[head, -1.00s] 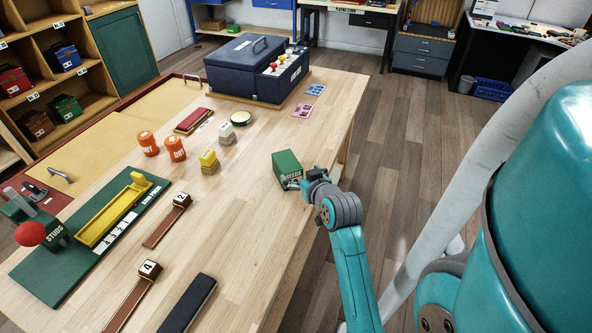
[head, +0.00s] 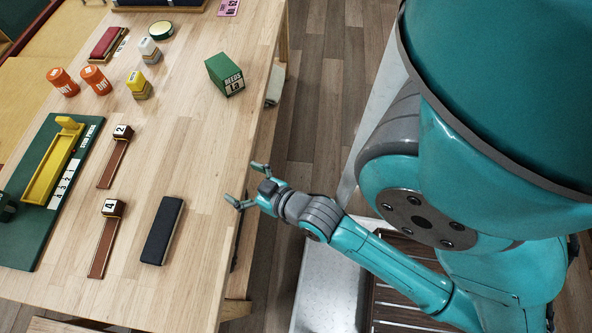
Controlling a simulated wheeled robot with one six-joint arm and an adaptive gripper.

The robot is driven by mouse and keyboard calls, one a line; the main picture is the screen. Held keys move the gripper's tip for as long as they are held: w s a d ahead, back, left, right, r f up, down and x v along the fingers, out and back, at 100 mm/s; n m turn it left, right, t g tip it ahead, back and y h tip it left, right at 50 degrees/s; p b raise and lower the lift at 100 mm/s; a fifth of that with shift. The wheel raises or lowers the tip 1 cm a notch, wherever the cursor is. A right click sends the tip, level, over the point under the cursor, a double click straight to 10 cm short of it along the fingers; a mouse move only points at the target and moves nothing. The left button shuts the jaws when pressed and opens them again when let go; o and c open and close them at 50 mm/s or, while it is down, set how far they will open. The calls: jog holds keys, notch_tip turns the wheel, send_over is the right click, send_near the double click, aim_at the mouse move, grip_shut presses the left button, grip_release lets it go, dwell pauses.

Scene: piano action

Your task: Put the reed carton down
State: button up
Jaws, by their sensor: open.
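My gripper (head: 246,184) is open and empty, near the table's right edge. It is well apart from the carton, nearer to me, with its fingers spread toward the left.
On the table (head: 198,175) are a black bar (head: 162,231), two numbered hammers (head: 116,155), a yellow-and-grey block stack (head: 139,85), orange "DRY" tubs (head: 95,79) and a green board with a yellow tray (head: 53,165). The tabletop between carton and black bar is clear.

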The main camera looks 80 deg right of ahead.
jog(key=s+a+r+n+y, duration=0.2)
jog(key=s+a, duration=0.3)
jog(key=s, duration=0.2)
jog(key=s+a+r+n+t+y, duration=0.1)
jog(key=s+a+r+n+y, duration=0.1)
jog(key=s+a, duration=0.4)
jog(key=shift+s+r+t+y, duration=0.35)
jog(key=shift+s+y, duration=0.15)
jog(key=shift+s, duration=0.6)
jog(key=shift+a, duration=0.1)
